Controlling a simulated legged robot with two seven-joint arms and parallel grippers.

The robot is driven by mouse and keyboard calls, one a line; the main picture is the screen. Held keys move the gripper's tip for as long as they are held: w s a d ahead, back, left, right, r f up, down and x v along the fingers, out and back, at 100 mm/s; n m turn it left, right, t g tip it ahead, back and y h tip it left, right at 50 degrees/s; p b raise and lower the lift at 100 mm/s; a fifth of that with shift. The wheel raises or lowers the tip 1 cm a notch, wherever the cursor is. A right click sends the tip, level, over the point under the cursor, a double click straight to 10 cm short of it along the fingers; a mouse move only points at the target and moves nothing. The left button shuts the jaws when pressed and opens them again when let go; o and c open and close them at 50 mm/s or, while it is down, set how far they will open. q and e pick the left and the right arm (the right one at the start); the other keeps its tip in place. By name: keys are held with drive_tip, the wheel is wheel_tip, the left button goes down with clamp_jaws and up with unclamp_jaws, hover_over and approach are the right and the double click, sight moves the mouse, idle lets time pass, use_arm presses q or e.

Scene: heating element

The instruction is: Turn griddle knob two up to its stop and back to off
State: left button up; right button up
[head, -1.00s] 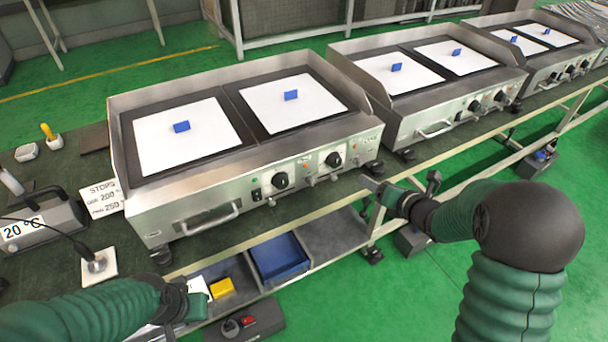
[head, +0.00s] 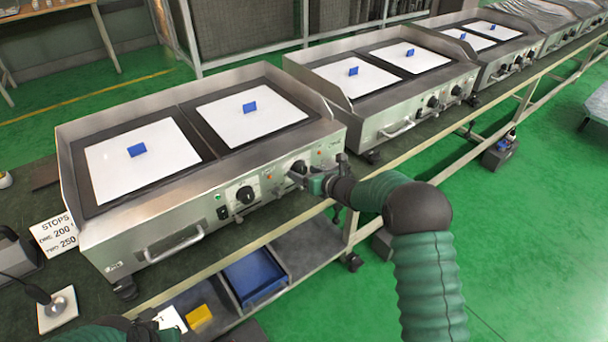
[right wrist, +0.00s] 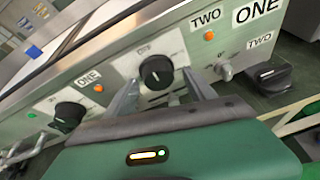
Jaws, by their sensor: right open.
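The front griddle (head: 170,222) stands on the bench with two black knobs on its steel front. Knob two (head: 299,167) is the right one; in the right wrist view it (right wrist: 156,72) sits on a white plate, with a TWO label up to its right. My right gripper (head: 300,180) is at this knob. In the right wrist view its open fingers (right wrist: 160,76) stand on either side of the knob, with gaps visible. Knob one (head: 245,194) is to the left, clear of the gripper. My left gripper (head: 155,334) is only partly in view at the bottom edge.
A STOPS card (head: 56,233) stands left of the griddle. Two white sheets with blue tabs lie on its top. A door handle (head: 174,245) sticks out at its lower front. More griddles (head: 400,90) stand to the right. A blue bin (head: 254,277) is on the lower shelf.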

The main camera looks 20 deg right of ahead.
drive_tip(key=shift+w+f, duration=0.15)
drive_tip(key=shift+w, duration=0.1)
drive_tip(key=shift+a, duration=0.2)
drive_tip(key=shift+c, duration=1.6)
drive_tip(key=c, duration=1)
drive_tip(key=shift+d, duration=0.1)
drive_tip(key=shift+c, duration=0.2)
